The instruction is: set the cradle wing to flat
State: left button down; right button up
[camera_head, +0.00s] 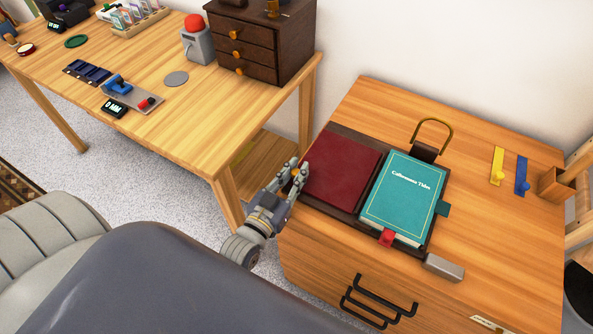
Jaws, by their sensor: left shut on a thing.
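The book cradle (340,210) is dark brown and lies on the wooden cabinet. Its left wing (343,168) has a dark red face and looks nearly level, though I cannot tell its exact angle. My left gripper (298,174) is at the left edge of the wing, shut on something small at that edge. A bit of orange shows between its fingers; the fingers hide most of it. My right gripper is not in view.
A red tab (387,237), a grey block (444,267) and a brass loop (434,134) surround the book. Yellow (497,165) and blue (521,175) strips lie at right. A wooden table (200,115) with a drawer box (255,45) stands at left, across a gap.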

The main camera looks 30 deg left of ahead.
pick_arm(q)
jog(key=c, duration=1.4)
grip_release()
jog(key=shift+a, duration=0.1)
jog(key=shift+c, duration=0.2)
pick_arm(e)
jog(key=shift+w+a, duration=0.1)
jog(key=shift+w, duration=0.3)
pick_arm(q)
jog(key=shift+s+f, duration=0.1)
jog(key=shift+s, duration=0.1)
jog(key=s, duration=1.1)
jog(key=shift+s+a, duration=0.2)
jog(key=shift+s, duration=0.15)
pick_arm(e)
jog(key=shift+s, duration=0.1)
